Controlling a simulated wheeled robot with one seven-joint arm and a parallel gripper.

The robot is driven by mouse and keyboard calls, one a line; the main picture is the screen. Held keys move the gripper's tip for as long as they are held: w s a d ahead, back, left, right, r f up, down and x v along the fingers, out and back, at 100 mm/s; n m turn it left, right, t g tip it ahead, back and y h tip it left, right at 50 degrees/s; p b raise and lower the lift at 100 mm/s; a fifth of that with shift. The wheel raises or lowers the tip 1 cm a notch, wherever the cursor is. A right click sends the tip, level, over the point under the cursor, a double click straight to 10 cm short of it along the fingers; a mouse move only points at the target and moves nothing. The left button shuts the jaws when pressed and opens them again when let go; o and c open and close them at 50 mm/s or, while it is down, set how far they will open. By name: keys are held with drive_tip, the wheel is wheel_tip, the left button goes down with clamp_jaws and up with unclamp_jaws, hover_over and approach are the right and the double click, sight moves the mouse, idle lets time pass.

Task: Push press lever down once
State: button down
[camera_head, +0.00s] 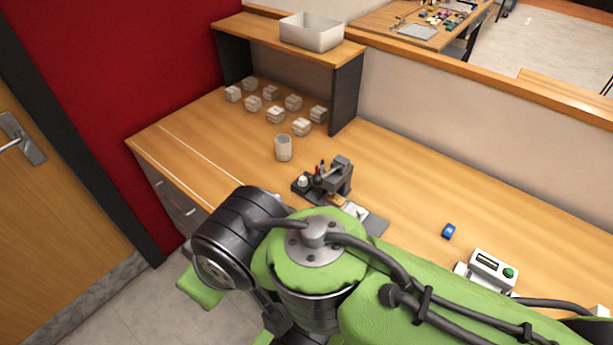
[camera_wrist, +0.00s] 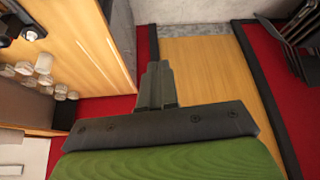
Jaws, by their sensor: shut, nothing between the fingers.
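A small dark grey bench device (camera_head: 342,172), which looks like the press, stands on the wooden worktop. Small red and blue items stand beside it, and its lever cannot be made out clearly. Part of a dark device with a round metal end (camera_wrist: 32,33) shows at the top left of the wrist view. My gripper (camera_wrist: 158,72) is shut and empty. It points toward the wooden door, off the worktop's edge and apart from the device. In the head view my green arm covers the foreground, and my fingers are not visible there.
A cup (camera_head: 283,147) stands left of the device. Several small grey blocks (camera_head: 275,114) lie near the shelf (camera_head: 345,92), which bears a white bin (camera_head: 312,32). A blue item (camera_head: 448,231) and a white box with a green button (camera_head: 492,269) are at right.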

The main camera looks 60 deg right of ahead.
drive_tip(key=w+d+r+m+h, duration=0.1)
drive_tip(key=w+d+m, duration=0.2)
drive_tip(key=w+d, duration=0.45)
drive_tip(key=m+g+h, duration=0.5)
drive_tip(key=m, duration=0.1)
hover_over(328, 173)
drive_tip(key=a, duration=0.2)
wheel_tip(328, 173, down, 6)
drive_tip(key=shift+w+d+b, duration=0.2)
drive_tip(key=shift+w+b, duration=0.05)
drive_tip(key=shift+b, duration=0.1)
drive_tip(key=f+b, duration=0.2)
drive_tip(key=f, duration=0.1)
drive_tip(key=a+f+b, duration=0.1)
drive_tip(key=f+b, duration=0.1)
drive_tip(key=b, duration=0.1)
drive_tip(key=a+f+b, duration=0.1)
drive_tip(key=f+b, duration=0.1)
drive_tip(key=f, duration=0.1)
drive_tip(key=shift+w+a+f, duration=0.1)
drive_tip(key=shift+w+f, duration=0.1)
drive_tip(key=shift+f, duration=0.1)
drive_tip(key=shift+f+b, duration=0.1)
drive_tip(key=shift+b, duration=0.2)
